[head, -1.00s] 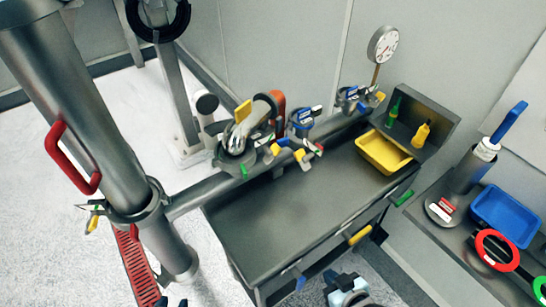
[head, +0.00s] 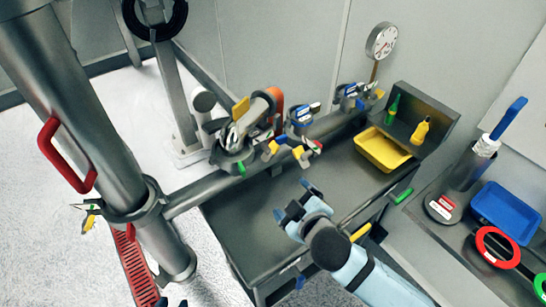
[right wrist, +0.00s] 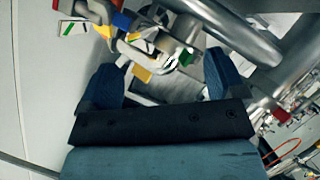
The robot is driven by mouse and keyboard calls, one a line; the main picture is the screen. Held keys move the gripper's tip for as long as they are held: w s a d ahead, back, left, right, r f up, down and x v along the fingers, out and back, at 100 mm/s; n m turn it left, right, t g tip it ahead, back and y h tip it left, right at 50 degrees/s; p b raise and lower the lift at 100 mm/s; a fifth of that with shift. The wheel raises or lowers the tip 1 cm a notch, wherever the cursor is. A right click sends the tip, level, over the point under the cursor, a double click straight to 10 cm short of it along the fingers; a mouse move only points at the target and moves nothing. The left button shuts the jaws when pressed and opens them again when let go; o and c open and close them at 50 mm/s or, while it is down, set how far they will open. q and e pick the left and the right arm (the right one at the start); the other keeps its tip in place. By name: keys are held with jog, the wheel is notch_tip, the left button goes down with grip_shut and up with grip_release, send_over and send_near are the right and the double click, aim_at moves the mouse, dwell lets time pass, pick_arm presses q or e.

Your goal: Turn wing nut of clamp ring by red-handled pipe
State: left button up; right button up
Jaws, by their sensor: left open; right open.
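The large grey pipe with the red handle (head: 66,155) stands at the left in the head view. A clamp ring (head: 150,205) encircles it below the handle. Its wing nut (head: 88,212), with green, white and yellow parts, sticks out on the ring's left side. My left gripper (head: 173,302) shows only its dark fingertips at the bottom edge, open and below the clamp ring. My right gripper (head: 294,203) is open and empty over the grey bench, well to the right of the ring. Its two blue fingers also show spread in the right wrist view (right wrist: 164,80).
The grey bench (head: 240,230) carries a yellow tray (head: 382,150) and valves with coloured handles along a horizontal pipe. A side table at the right holds a blue tray (head: 505,212) and a red ring (head: 497,232). The floor (head: 50,255) at the left is clear.

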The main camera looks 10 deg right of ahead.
aim_at(272, 156)
jog(key=shift+n+t+h, duration=0.3)
jog(key=shift+n+t, duration=0.1)
jog(key=shift+t, duration=0.1)
jog(key=w, duration=0.4)
jog(key=w+a+p, duration=0.1)
jog(key=w, duration=0.4)
jog(key=w+a+p, duration=0.1)
jog(key=w, duration=0.3)
jog(key=shift+w+r, duration=0.1)
jog(key=shift+w, duration=0.25)
jog(key=shift+w+a+f, duration=0.1)
jog(key=shift+w+f, duration=0.1)
jog(key=shift+w, duration=0.15)
jog(key=c, duration=0.9)
